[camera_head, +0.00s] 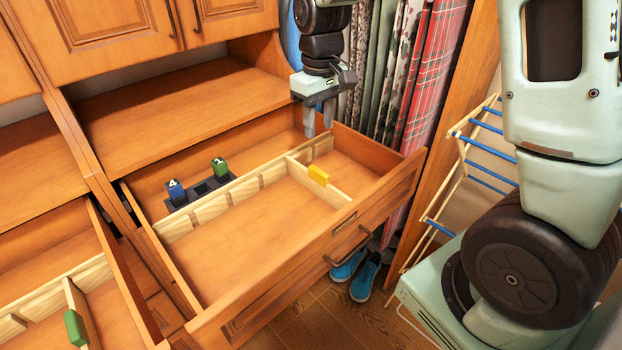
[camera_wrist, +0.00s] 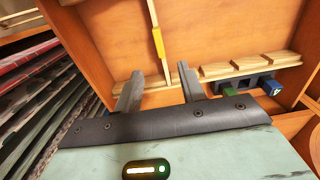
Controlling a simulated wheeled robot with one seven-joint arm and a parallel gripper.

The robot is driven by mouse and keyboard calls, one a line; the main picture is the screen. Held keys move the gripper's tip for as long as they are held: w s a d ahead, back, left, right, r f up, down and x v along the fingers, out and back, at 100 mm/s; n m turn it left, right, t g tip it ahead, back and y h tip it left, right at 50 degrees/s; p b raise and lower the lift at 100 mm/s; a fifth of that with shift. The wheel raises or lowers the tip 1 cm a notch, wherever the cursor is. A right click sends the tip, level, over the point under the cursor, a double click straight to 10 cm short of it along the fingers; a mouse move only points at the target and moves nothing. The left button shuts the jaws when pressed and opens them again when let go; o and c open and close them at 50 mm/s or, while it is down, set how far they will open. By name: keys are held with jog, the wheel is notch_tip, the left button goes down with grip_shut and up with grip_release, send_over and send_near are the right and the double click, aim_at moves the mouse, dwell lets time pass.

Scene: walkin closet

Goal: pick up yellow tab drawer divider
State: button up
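The yellow tab drawer divider (camera_head: 339,196) is a thin light-wood board standing across the open drawer, with its yellow tab (camera_head: 319,175) on the top edge. One end meets the slotted wooden rail (camera_head: 240,190). In the wrist view the divider (camera_wrist: 166,72) and its yellow tab (camera_wrist: 157,41) show beyond the fingertips. My gripper (camera_head: 319,132) hangs fingers down above the back right part of the drawer, behind the divider and apart from it. In the wrist view my gripper (camera_wrist: 158,74) has a clear gap between its fingers and holds nothing.
A black tray (camera_head: 205,189) behind the rail holds a blue block (camera_head: 175,190) and a green block (camera_head: 220,167). A left drawer holds a green-tabbed divider (camera_head: 76,327). Hanging clothes (camera_head: 405,70) are close to my gripper's right. Blue shoes (camera_head: 364,280) lie on the floor.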

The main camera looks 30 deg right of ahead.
aim_at(319, 182)
notch_tip(319, 182, down, 12)
jog(key=p, duration=0.3)
jog(key=shift+d+f+p, duration=0.1)
jog(key=shift+f+p, duration=1.05)
jog(key=shift+f, duration=1.55)
grip_shut()
